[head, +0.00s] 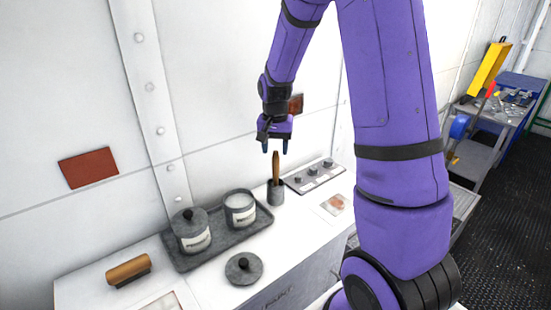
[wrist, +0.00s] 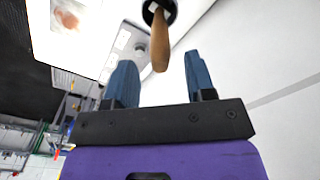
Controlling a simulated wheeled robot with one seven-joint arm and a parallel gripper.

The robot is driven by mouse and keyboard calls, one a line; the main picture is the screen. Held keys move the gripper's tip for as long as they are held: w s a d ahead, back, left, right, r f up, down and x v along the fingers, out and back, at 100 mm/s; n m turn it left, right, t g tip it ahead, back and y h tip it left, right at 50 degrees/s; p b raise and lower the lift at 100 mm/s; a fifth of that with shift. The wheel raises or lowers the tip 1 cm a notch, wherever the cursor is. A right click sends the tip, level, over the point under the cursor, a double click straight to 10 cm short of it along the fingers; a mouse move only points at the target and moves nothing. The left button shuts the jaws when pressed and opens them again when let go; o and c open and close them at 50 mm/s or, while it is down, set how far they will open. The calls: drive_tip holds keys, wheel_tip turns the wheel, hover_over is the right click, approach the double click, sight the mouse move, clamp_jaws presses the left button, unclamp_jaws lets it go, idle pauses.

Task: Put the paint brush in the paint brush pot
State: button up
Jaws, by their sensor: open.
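The paint brush (head: 276,165) stands upright in the small dark grey pot (head: 275,194), its wooden handle pointing up. My gripper (head: 275,149) is open and empty, just above the top of the handle in the head view. In the wrist view the wooden handle of the paint brush (wrist: 160,45) points towards the space between my two blue fingers (wrist: 161,82), apart from both. The dark rim of the pot (wrist: 148,12) shows around the handle at the top edge. The brush's bristles are hidden inside the pot.
Left of the pot, a grey tray (head: 182,262) holds a lidded tin (head: 192,236) and an open tin (head: 240,210). A loose lid (head: 243,268) lies in front. A wooden-handled brush (head: 128,271) lies far left. A knobbed panel (head: 314,176) lies right of the pot, near the wall.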

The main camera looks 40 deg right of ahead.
wheel_tip(320, 180, up, 7)
drive_tip(key=shift+s+a+r, duration=0.1)
drive_tip(key=shift+s, duration=0.05)
drive_tip(key=s+a+r+n+t, duration=0.1)
drive_tip(key=s+a+r+n, duration=0.2)
drive_tip(key=s, duration=0.5)
drive_tip(key=s+a+r+n+t, duration=0.2)
drive_tip(key=s+a+r, duration=0.3)
drive_tip(key=s, duration=0.4)
drive_tip(key=s+a+r+n+t, duration=0.2)
drive_tip(key=s+a+r+n, duration=0.1)
drive_tip(key=s, duration=0.6)
wheel_tip(320, 180, up, 2)
drive_tip(key=shift+a+r+n, duration=0.15)
drive_tip(key=shift+a+n, duration=0.25)
drive_tip(key=shift+a, duration=0.4)
